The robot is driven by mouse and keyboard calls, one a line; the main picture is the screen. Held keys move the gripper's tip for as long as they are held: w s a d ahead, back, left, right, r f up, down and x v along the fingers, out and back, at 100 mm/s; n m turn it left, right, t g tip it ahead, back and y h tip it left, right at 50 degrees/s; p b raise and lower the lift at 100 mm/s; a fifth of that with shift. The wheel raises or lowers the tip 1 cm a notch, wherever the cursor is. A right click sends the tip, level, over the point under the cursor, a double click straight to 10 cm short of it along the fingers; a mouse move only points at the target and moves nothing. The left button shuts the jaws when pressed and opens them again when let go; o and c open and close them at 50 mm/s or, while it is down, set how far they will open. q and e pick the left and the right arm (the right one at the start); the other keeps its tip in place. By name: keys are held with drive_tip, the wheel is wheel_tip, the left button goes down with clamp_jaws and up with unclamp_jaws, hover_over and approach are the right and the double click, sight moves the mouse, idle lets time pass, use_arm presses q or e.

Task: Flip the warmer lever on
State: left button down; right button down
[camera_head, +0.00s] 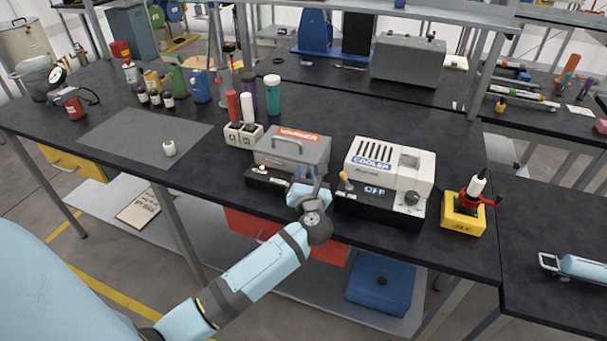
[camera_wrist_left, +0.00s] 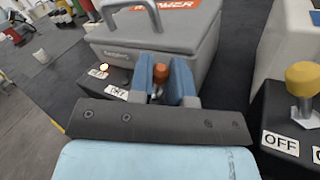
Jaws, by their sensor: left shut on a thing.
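The warmer (camera_head: 290,155) is a grey box with a lid handle and an orange WARMER label on a black base at the table's front edge. Its orange lever knob (camera_wrist_left: 160,74) sits between my left gripper's fingers in the left wrist view. My left gripper (camera_head: 310,188) is at the right front of the warmer, shut on the knob. The lever's lower part is hidden. My right gripper is not in view.
The white cooler (camera_head: 388,165) stands just right of the warmer, with its own yellow lever (camera_wrist_left: 303,78) and an OFF display. A yellow block with red parts (camera_head: 463,215) is further right. Bottles stand behind the warmer. A grey mat (camera_head: 130,140) lies to the left.

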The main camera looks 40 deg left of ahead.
use_arm(q)
drive_tip(key=shift+d+f+m, duration=0.1)
drive_tip(key=shift+d+m, duration=0.05)
drive_tip(key=shift+m, duration=0.35)
drive_tip(key=c, duration=1.1)
unclamp_jaws()
drive_tip(key=v, duration=0.4)
drive_tip(key=b+v, duration=0.1)
drive_tip(key=v, duration=0.8)
drive_tip(key=shift+s+d+f, duration=0.2)
drive_tip(key=shift+s+f, duration=0.1)
drive_tip(key=shift+t, duration=0.3)
